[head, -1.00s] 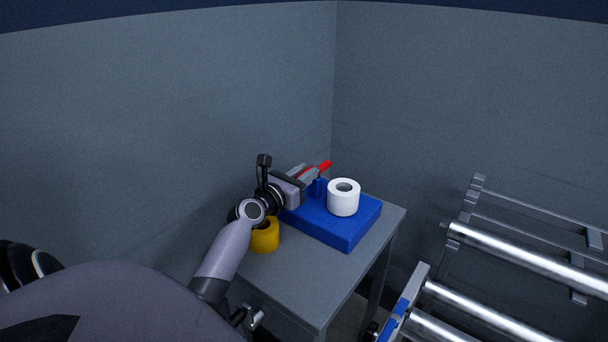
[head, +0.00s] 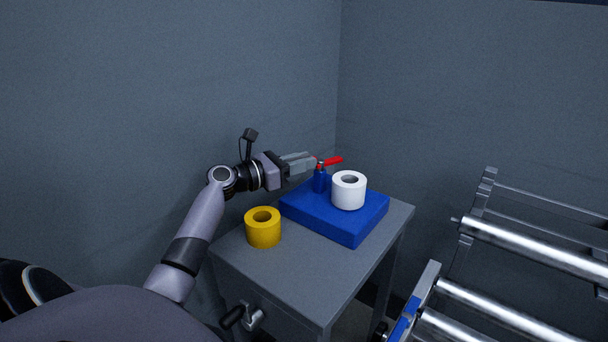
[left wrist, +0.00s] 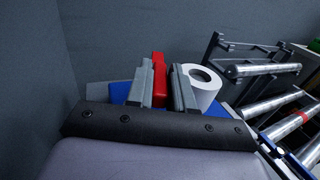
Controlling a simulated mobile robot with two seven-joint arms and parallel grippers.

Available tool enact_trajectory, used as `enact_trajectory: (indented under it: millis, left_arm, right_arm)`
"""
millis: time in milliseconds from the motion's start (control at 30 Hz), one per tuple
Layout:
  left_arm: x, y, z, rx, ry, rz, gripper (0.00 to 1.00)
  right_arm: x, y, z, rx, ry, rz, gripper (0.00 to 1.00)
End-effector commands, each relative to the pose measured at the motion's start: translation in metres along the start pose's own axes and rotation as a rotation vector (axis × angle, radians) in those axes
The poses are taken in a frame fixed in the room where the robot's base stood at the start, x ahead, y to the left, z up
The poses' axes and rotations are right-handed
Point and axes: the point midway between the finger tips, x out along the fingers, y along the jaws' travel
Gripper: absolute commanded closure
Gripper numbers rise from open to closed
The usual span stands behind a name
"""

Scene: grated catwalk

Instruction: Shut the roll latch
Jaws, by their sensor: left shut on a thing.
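The roll latch is a red lever (head: 332,161) on a short blue post (head: 320,180) at the back of a blue base (head: 343,229). A white roll (head: 349,192) stands on the base, just right of the post. My left gripper (head: 314,162) reaches in from the left at lever height, its jaws shut on the lever. In the left wrist view the red lever (left wrist: 158,72) shows between the two grey fingers, with the white roll (left wrist: 201,88) close to the right finger. The lever's pivot is mostly hidden by the fingers. My right gripper is not in view.
The base lies on a grey table (head: 285,274). A yellow roll (head: 263,228) stands near its left edge, below my left arm. A rack with metal rollers (head: 500,305) stands at the right. Grey walls close off the back and left.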

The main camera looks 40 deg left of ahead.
Motion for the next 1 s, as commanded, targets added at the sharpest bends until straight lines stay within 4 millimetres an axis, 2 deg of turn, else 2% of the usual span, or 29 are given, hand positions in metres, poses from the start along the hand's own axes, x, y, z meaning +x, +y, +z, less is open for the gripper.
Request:
enact_trajectory:
  millis: [200,767,800,867,1000]
  left_arm:
    - [0.000,0.005,-0.002,-0.001,0.002,-0.093,1.00]
    - [0.001,0.006,-0.001,0.000,0.004,-0.134,1.00]
    - [0.001,0.006,-0.001,0.000,0.004,-0.134,0.75]
    - [0.001,0.006,-0.001,0.000,0.004,-0.134,0.57]
    - [0.001,0.006,-0.001,-0.001,0.003,-0.133,0.57]
  right_arm:
    - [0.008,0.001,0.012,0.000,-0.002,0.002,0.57]
    - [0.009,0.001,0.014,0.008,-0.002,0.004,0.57]
    - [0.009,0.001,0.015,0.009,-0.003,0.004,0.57]
    - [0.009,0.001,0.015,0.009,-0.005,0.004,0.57]
    - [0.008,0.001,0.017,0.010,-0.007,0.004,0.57]
